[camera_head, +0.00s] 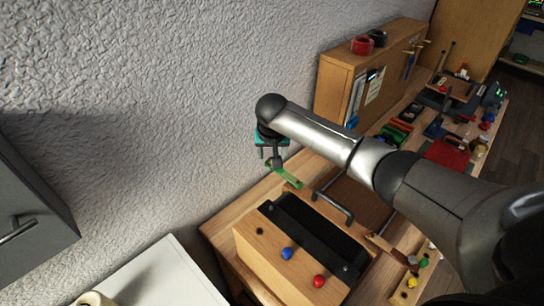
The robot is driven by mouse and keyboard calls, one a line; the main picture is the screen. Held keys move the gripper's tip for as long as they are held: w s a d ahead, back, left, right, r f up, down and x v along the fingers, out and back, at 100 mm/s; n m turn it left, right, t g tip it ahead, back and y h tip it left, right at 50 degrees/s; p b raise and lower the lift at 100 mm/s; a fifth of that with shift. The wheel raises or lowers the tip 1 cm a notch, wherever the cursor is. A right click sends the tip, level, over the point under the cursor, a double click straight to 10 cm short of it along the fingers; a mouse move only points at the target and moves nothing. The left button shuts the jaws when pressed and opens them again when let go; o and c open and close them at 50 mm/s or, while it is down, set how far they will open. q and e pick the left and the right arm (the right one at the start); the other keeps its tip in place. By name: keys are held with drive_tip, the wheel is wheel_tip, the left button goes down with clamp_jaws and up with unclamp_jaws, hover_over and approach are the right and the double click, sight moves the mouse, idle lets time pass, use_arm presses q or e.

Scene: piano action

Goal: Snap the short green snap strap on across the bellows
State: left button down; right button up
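The short green strap (287,176) hangs out to the right of my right gripper (277,166), tilted, above the table's back edge near the wall. The fingers appear closed on its left end; the exact grip is too small to see. The black bellows (318,232) lies in a light wooden box (270,262) below and to the right of the strap, apart from it. The box's front face has a blue knob (287,253), a red knob (319,281) and a small dark stud (259,231). My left gripper is not in view.
A dark handle (333,205) stands up behind the bellows. A wooden cabinet (340,92) stands farther back on the bench. Tools and a red case (447,154) lie on the bench at right. A white surface (160,278) is at lower left. My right arm hides part of the bench.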

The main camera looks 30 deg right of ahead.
drive_tip(key=shift+x, duration=1.25)
drive_tip(key=shift+c, duration=0.2)
clamp_jaws()
idle(0.4)
